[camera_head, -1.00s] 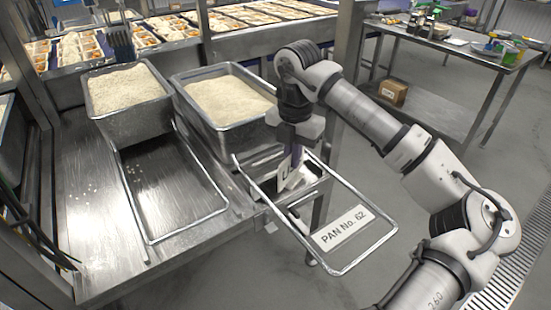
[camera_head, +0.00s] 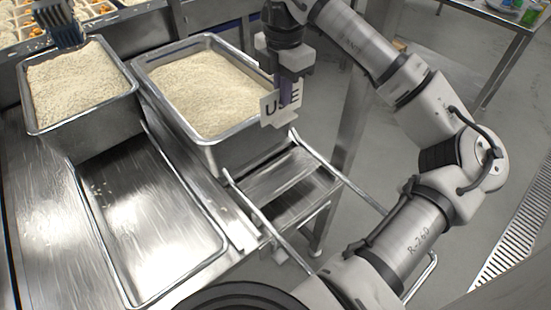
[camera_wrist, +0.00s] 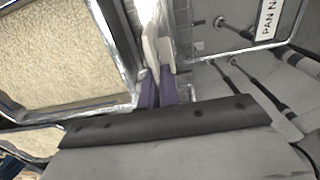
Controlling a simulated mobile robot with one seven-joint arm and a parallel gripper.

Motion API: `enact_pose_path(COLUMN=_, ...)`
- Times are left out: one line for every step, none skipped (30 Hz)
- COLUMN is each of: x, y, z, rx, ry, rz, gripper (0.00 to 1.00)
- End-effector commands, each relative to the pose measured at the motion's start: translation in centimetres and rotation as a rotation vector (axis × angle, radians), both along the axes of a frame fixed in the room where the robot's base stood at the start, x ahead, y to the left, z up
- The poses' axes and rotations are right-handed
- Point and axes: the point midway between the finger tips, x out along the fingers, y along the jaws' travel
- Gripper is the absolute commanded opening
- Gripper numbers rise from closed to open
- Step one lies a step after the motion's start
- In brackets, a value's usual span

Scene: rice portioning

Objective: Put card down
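A white card (camera_head: 278,107) with dark letters, reading like "USE", hangs upright from my gripper (camera_head: 287,95). In the head view it stands in front of the right front corner of the right rice pan (camera_head: 217,138), above the slatted metal ledge. In the wrist view the card (camera_wrist: 152,38) shows nearly edge-on between the purple fingers of my gripper (camera_wrist: 158,92), which are closed together on it. The rice pan (camera_wrist: 122,62) lies to the left of the fingers there. Part of the card's face is hidden by the fingers.
A second rice pan (camera_head: 95,132) stands at left, with an empty shallow tray (camera_head: 140,290) in front. A rail frame (camera_head: 345,183) extends right from the ledge. A "PAN N..." label (camera_wrist: 268,18) shows in the wrist view. Open floor lies right of the bench.

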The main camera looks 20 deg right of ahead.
Motion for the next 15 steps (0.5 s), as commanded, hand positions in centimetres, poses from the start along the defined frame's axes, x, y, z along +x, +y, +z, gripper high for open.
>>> enact_pose_path(x=0.0, y=0.0, z=-0.3, rx=0.002, ry=0.002, rz=0.000, gripper=0.00)
enact_pose_path(x=0.0, y=0.0, z=-0.5, rx=0.002, ry=0.002, rz=0.000, gripper=0.00)
enact_pose_path(x=0.0, y=0.0, z=-1.1, rx=0.003, ry=0.002, rz=0.000, gripper=0.00)
enact_pose_path(x=0.0, y=0.0, z=-1.6, rx=0.003, ry=0.003, rz=0.000, gripper=0.00)
enact_pose_path(x=-0.1, y=0.0, z=-2.3, rx=0.004, ry=0.004, rz=0.001, gripper=0.00)
enact_pose_path(x=-0.1, y=0.0, z=-3.3, rx=0.005, ry=0.004, rz=0.001, gripper=0.00)
enact_pose_path(x=-0.1, y=0.0, z=-4.0, rx=0.006, ry=0.005, rz=0.001, gripper=0.00)
enact_pose_path(x=-0.1, y=0.0, z=-4.8, rx=0.006, ry=0.004, rz=0.000, gripper=0.00)
enact_pose_path(x=-0.1, y=0.1, z=-5.9, rx=0.006, ry=0.003, rz=0.001, gripper=0.00)
enact_pose_path(x=-0.1, y=0.1, z=-6.7, rx=0.006, ry=0.004, rz=0.001, gripper=0.00)
enact_pose_path(x=-0.1, y=0.0, z=-7.5, rx=0.006, ry=0.004, rz=0.001, gripper=0.00)
enact_pose_path(x=-0.1, y=0.1, z=-8.6, rx=0.006, ry=0.004, rz=0.001, gripper=0.00)
enact_pose_path(x=-0.1, y=0.1, z=-9.4, rx=0.006, ry=0.003, rz=0.000, gripper=0.00)
enact_pose_path(x=-0.1, y=0.0, z=-10.2, rx=0.006, ry=0.004, rz=-0.001, gripper=0.00)
enact_pose_path(x=-0.1, y=0.1, z=-11.2, rx=0.005, ry=0.003, rz=0.000, gripper=0.00)
